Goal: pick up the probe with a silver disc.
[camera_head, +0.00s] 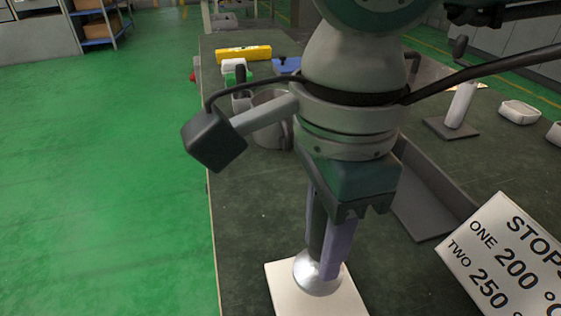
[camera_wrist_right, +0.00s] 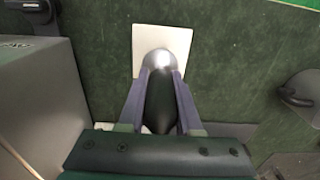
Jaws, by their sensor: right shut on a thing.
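The probe has a dark handle and a silver disc (camera_head: 317,274) at its lower end. The disc is over a white square plate (camera_head: 350,300) on the dark table; I cannot tell whether it touches the plate. My right gripper (camera_head: 330,262) points down and is shut on the probe's dark handle. In the right wrist view the handle (camera_wrist_right: 160,100) lies between the two purple-grey fingers (camera_wrist_right: 160,84), with the silver disc (camera_wrist_right: 158,60) beyond their tips over the white plate (camera_wrist_right: 178,38). My left gripper is not in view.
A sign with temperature text (camera_head: 515,260) stands at the right. A grey tray (camera_head: 425,205) lies behind the gripper. A metal pot (camera_head: 270,130), a yellow box (camera_head: 243,53) and small white dishes (camera_head: 519,112) are farther back. The table's left edge is near, with green floor beyond.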

